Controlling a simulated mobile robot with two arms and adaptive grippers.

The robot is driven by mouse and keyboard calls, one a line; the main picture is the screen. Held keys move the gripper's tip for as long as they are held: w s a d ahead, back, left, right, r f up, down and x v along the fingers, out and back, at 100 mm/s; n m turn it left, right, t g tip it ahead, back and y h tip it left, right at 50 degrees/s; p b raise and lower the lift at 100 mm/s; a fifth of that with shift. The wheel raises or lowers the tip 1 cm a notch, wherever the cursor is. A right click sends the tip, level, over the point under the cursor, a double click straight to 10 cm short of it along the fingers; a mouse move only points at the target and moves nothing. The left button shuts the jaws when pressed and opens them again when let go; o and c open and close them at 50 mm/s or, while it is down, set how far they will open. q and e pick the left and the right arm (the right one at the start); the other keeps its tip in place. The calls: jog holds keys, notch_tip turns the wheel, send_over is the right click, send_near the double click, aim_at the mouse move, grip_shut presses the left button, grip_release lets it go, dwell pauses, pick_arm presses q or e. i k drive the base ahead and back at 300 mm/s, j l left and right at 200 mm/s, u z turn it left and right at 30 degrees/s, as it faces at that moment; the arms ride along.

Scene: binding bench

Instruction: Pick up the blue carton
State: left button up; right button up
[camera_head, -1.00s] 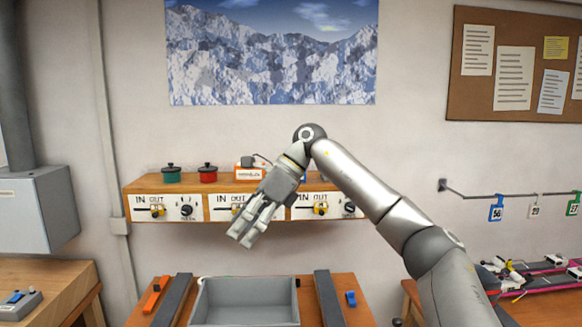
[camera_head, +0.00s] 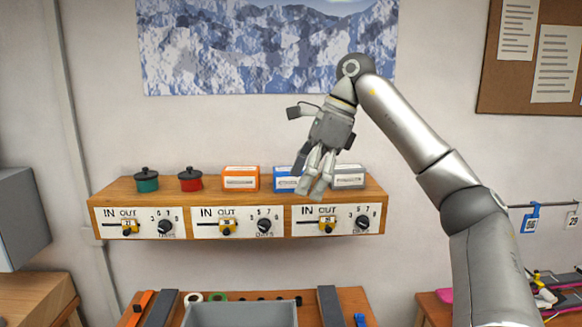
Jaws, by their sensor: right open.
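The blue carton (camera_head: 286,184) stands on top of the wooden wall shelf, between an orange carton (camera_head: 240,179) and a grey carton (camera_head: 349,176). It has a white label, and its right part is hidden behind my right gripper. My right gripper (camera_head: 317,190) is open, with its fingers pointing down in front of the blue carton's right side and the gap beside the grey carton. I cannot tell whether it touches either carton. My left gripper is not in view.
A green pot (camera_head: 146,181) and a red pot (camera_head: 190,180) stand left on the shelf (camera_head: 100,190). Its front carries sliders and knobs. Below, a grey bin (camera_head: 240,315) sits on a wooden bench between dark bars.

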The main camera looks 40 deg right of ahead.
aim_at(283, 182)
jog(key=i+l, duration=0.35)
jog(key=l, duration=0.15)
jog(key=i+l, duration=0.35)
jog(key=l, duration=0.15)
